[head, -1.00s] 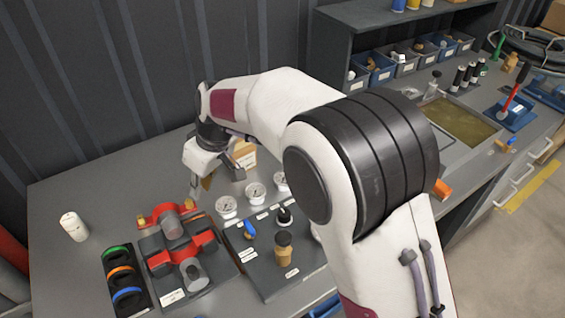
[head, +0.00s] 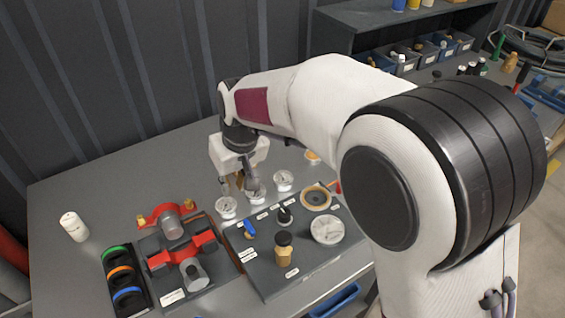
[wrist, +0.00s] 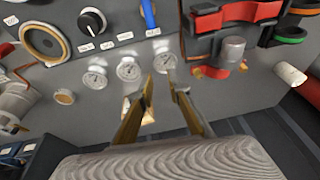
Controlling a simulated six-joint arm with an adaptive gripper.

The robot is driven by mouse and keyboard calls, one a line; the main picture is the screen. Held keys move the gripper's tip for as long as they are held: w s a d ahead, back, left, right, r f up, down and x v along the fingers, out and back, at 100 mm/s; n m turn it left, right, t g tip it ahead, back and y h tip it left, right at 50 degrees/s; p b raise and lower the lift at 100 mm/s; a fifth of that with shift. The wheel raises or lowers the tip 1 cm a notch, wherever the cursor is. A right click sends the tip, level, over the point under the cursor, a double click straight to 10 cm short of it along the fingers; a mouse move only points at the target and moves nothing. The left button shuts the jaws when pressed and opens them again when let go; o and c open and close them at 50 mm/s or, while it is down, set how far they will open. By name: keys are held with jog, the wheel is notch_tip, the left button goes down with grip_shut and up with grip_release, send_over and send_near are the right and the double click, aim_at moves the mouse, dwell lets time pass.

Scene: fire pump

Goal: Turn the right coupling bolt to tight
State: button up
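The red coupling (head: 170,215) stands on a grey block at the left of the bench, with a grey pipe end in it. It has a brass bolt at each side. The right coupling bolt (head: 189,204) is upright at the coupling's right end; in the wrist view this bolt (wrist: 197,73) shows left of the pipe. The left bolt (head: 141,219) is at the other end. My gripper (wrist: 160,76) is open and empty, its brass-coloured fingers apart. In the head view my gripper (head: 239,186) hangs behind the gauges, right of the coupling, and does not touch the bolt.
Several white gauges (head: 226,207) line the panel's back edge, close to my fingers. The panel (head: 255,272) carries a black knob, a blue lever and a brass valve. A white cylinder (head: 74,227) and a coloured ring rack (head: 107,265) are at the left.

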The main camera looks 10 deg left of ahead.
jog(key=d+r+m+t, duration=0.2)
jog(key=d+r+m, duration=0.1)
jog(key=d+r, duration=0.6)
jog(key=shift+s+d, duration=0.15)
jog(key=shift+d, duration=0.95)
jog(key=a+f+n+g+y, duration=0.1)
jog(key=a+f+n, duration=0.4)
jog(key=a, duration=0.5)
jog(key=a+f+n+g+y, duration=0.1)
jog(key=a+f+n, duration=0.4)
jog(key=a, duration=0.6)
jog(key=shift+n+g, duration=0.6)
jog(key=shift+g, duration=0.1)
